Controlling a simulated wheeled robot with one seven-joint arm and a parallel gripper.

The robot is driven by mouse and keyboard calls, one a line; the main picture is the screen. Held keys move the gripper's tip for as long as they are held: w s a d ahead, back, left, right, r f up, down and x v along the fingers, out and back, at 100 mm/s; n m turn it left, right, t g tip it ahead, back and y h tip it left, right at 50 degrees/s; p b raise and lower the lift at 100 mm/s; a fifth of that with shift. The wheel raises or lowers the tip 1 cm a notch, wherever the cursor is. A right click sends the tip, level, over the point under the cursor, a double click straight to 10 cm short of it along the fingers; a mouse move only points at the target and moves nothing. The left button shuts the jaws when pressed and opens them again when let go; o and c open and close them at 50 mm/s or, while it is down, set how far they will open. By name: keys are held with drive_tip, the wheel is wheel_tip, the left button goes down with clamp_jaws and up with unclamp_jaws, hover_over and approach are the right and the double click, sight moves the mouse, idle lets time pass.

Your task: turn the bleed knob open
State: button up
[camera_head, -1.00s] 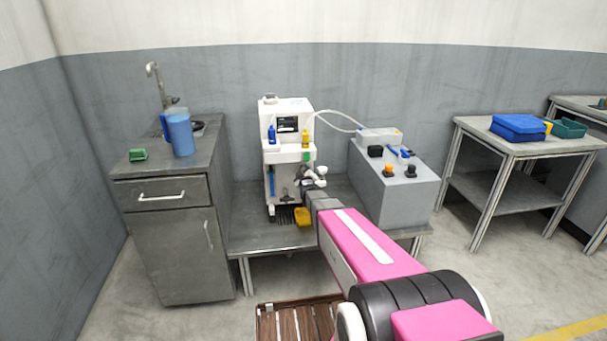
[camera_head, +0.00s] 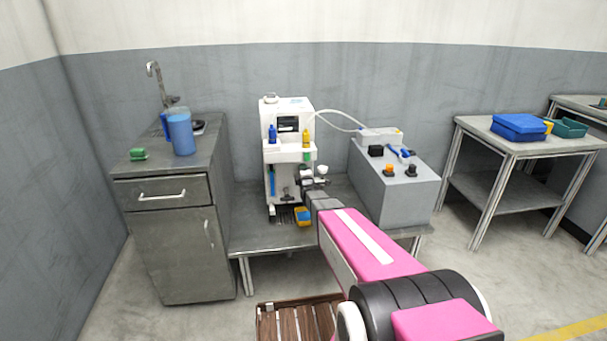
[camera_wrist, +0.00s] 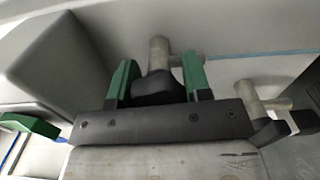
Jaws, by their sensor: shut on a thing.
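My gripper (camera_wrist: 158,82) has its two green fingers on either side of a dark knob, which I take as the bleed knob (camera_wrist: 155,90). The knob sits at the end of a pale metal stem. The fingers are closed on it. In the head view my gripper (camera_head: 308,180) is at the front of the white machine (camera_head: 287,104), low on its right side. The gripper hides the knob there.
A second metal fitting (camera_wrist: 262,98) stands close to the right of my fingers. A grey box (camera_head: 405,200) with dark and orange knobs stands right of the machine. A metal cabinet (camera_head: 170,245) with a blue jug (camera_head: 181,135) is at left.

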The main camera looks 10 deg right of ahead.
drive_tip(key=shift+n, duration=0.7)
drive_tip(key=shift+f, duration=0.1)
drive_tip(key=o, duration=0.9)
drive_tip(key=shift+s, duration=0.15)
drive_tip(key=s, duration=1)
drive_tip(key=shift+s, duration=0.3)
